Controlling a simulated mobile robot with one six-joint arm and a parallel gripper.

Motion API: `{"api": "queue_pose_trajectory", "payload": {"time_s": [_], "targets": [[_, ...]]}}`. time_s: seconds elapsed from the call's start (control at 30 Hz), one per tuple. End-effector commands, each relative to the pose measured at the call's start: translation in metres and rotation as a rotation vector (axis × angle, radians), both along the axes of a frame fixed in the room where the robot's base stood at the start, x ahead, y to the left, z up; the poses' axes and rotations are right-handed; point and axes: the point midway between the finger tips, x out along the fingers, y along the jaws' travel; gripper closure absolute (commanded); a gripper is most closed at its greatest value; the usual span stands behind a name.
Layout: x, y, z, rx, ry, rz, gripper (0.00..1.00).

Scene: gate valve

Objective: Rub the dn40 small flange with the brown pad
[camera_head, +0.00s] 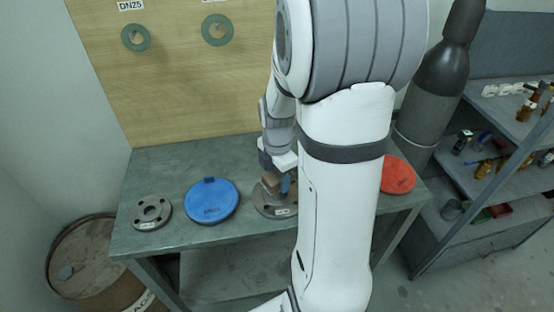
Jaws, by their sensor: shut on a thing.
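My gripper (278,177) is shut on the brown pad (269,187) at the middle of the workbench. The pad is over a grey round flange (265,208) with a white label on its front rim. It looks low on the flange, but I cannot tell whether it touches the face. My arm hides the right part of this flange. Another grey flange (138,221), with bolt holes and a white label, lies flat at the left end of the bench. Both labels are too small to read, so I cannot tell by label which one is the dn40 small flange.
The grey-green workbench (155,165) also holds a blue round cover (212,198) between the flanges and a red one (398,175) at right. Green gaskets (124,37) hang on the wooden board. A dark cylinder (437,95) and a shelf stand right; a rusty drum (92,255) stands left.

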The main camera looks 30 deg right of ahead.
Motion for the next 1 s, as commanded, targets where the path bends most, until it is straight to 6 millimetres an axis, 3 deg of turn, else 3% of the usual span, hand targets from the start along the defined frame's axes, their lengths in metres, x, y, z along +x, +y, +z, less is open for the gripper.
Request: {"api": "queue_pose_trajectory", "payload": {"time_s": [0.43, 1.0], "targets": [[0.001, 0.003, 0.043, -0.001, -0.002, 0.009, 0.75], [0.002, 0.003, 0.046, -0.001, -0.002, 0.011, 0.75]]}}
